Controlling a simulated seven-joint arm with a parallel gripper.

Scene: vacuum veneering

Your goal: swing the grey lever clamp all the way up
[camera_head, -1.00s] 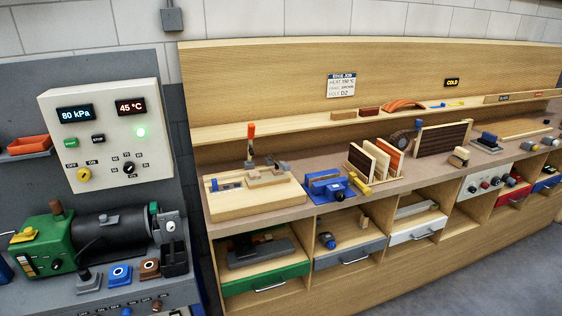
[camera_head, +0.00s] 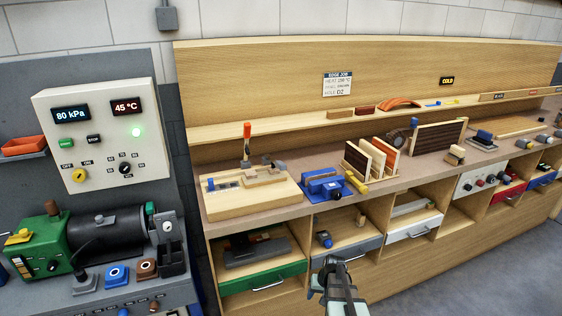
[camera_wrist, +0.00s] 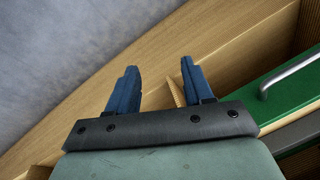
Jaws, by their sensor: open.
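A lever clamp (camera_head: 246,148) with an orange-tipped handle stands on a pale wooden block (camera_head: 255,203) at the left end of the bench. Its handle points nearly straight up in the head view. Grey metal parts and a small wooden piece (camera_head: 265,178) lie around its foot; their exact joints are too small to tell. My gripper (camera_head: 334,262) is low in front of the bench, right of and below the clamp, apart from it. In the wrist view my gripper (camera_wrist: 158,88) has its two blue fingers spread with nothing between them. The clamp is not in the wrist view.
A blue vise (camera_head: 325,186) stands right of the block, then a rack of panels (camera_head: 370,165). Below are a green drawer (camera_head: 264,288) and a grey drawer (camera_head: 345,255). A control panel (camera_head: 100,135) and green-black machine (camera_head: 105,235) stand left. A shelf runs behind the bench.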

